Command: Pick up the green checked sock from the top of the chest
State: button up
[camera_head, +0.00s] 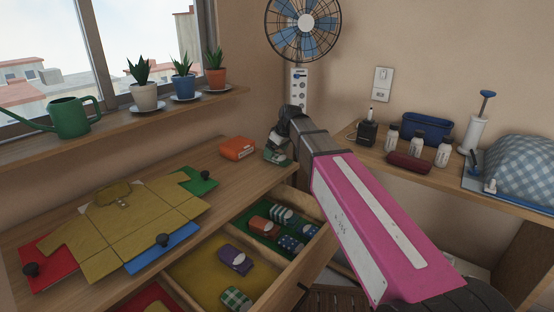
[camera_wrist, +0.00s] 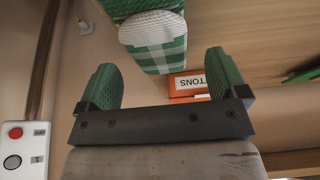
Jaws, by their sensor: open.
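The green checked sock (camera_wrist: 154,38), rolled, with a white and green checked part and a darker green ribbed part, is at the top of the wrist view. In the head view it shows small and partly covered by my arm, on the chest top (camera_head: 222,172) near its back right (camera_head: 277,156). My gripper (camera_wrist: 162,64) is open, its two green pads apart on either side below the sock in the wrist view. Nothing is clamped between them. In the head view my arm's end hides most of the gripper.
An orange box (camera_head: 238,148) stands just left of the sock. A mustard shirt (camera_head: 130,222) lies on the chest. An open drawer below holds several rolled socks, one also green checked (camera_head: 236,298). A fan (camera_head: 304,24) is behind; a side shelf (camera_head: 360,148) is right.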

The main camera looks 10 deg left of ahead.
jog(key=shift+x, duration=1.25)
jog(key=c, duration=1)
jog(key=shift+r, duration=0.2)
